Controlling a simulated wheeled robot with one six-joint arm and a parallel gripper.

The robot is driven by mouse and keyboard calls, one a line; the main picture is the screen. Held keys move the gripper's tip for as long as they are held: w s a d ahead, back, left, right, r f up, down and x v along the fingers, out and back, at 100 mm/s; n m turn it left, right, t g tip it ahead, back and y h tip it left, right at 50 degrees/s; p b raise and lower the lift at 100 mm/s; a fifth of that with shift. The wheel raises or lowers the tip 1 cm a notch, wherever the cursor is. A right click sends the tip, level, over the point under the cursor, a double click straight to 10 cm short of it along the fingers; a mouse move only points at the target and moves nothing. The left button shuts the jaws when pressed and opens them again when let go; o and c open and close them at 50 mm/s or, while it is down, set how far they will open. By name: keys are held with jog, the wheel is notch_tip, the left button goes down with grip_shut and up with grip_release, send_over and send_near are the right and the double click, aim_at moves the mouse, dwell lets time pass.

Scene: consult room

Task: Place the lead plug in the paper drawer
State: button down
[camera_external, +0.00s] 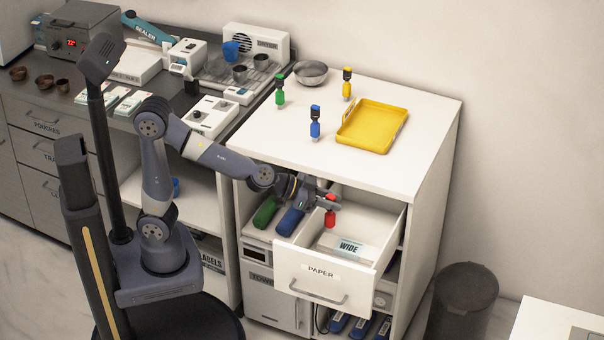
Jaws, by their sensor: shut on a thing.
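The paper drawer (314,285) is pulled out of the white cabinet, with a "PAPER" label and a handle on its front. My gripper (327,204) is shut on a red plug (330,218) and holds it upright over the open drawer. A box marked "WIDE" (348,246) lies inside the drawer, close below the red plug. Similar plugs in green (280,93), blue (315,124) and yellow (347,85) stand upright on the cabinet top. Which plug is the lead plug is not labelled in view.
A yellow tray (372,127) and a metal bowl (310,73) sit on the white cabinet top (421,104). Green and blue rolled items (290,221) lie in the cabinet left of the drawer. A dark bin (463,300) stands at the right.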

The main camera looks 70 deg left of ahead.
jog(key=s+f+b, duration=0.3)
jog(key=f+b, duration=0.9)
jog(key=f, duration=0.1)
jog(key=shift+s+d, duration=0.1)
dwell(0.3)
jog(key=shift+f, duration=0.1)
jog(key=c, duration=1.6)
grip_release()
jog(key=shift+f+m+b, duration=0.1)
jog(key=shift+m+b, duration=0.2)
jog(key=o, duration=0.5)
